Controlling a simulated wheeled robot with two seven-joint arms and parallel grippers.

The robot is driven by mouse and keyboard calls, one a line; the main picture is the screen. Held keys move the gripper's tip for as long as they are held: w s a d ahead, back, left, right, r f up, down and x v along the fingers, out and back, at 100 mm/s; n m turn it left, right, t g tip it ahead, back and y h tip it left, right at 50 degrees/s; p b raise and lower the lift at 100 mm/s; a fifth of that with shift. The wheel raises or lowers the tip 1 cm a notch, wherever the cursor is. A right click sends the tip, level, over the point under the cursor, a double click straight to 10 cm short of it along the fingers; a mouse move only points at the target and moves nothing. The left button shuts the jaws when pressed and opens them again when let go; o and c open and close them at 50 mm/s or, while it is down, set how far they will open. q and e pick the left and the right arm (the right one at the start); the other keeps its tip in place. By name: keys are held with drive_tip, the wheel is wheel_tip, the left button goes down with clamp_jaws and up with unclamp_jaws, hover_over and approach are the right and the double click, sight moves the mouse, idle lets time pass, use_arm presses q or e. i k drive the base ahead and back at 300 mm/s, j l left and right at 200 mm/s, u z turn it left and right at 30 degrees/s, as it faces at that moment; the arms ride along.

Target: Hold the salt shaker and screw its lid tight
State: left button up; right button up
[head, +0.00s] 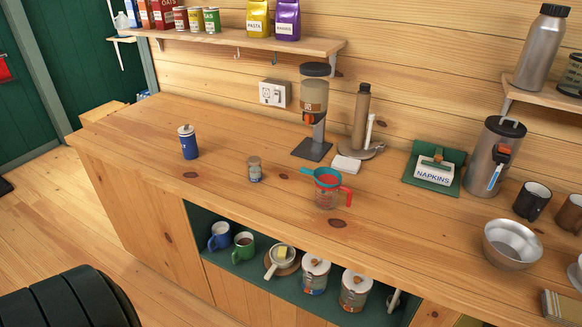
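A small jar (254,169) with a greyish lid and a pale label stands upright on the wooden counter (150,135), near its middle. It looks like the salt shaker, but it is too small to be sure. I cannot tell how tightly its lid sits. A blue container (189,146) with a white and grey top stands upright to its left. Neither of my grippers is in view, and nothing touches the jar.
A measuring cup (327,190) with a red handle and a strainer on top stands right of the jar. A metal bowl (510,245) stands at the right. The counter's left end is clear.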

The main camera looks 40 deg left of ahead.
sight(256, 173)
drive_tip(key=j+z, duration=0.2)
drive_tip(key=j, duration=0.2)
drive_tip(key=k+j+z, duration=0.2)
drive_tip(key=j, duration=0.15)
drive_tip(key=j+z, duration=0.15)
drive_tip(key=j, duration=0.25)
drive_tip(key=k+j+z, duration=0.2)
drive_tip(key=j, duration=0.15)
drive_tip(key=k+j+z, duration=0.2)
drive_tip(key=k+j, duration=0.2)
drive_tip(key=j, duration=0.2)
drive_tip(key=k+j, duration=0.2)
drive_tip(key=j, duration=0.25)
drive_tip(key=k+j+z, duration=0.1)
drive_tip(key=j, duration=0.3)
drive_tip(key=k+j, duration=0.5)
drive_tip(key=j, duration=0.3)
drive_tip(key=k+j+z, duration=0.1)
drive_tip(key=j, duration=0.3)
drive_tip(key=k+j, duration=0.3)
drive_tip(key=j, duration=0.1)
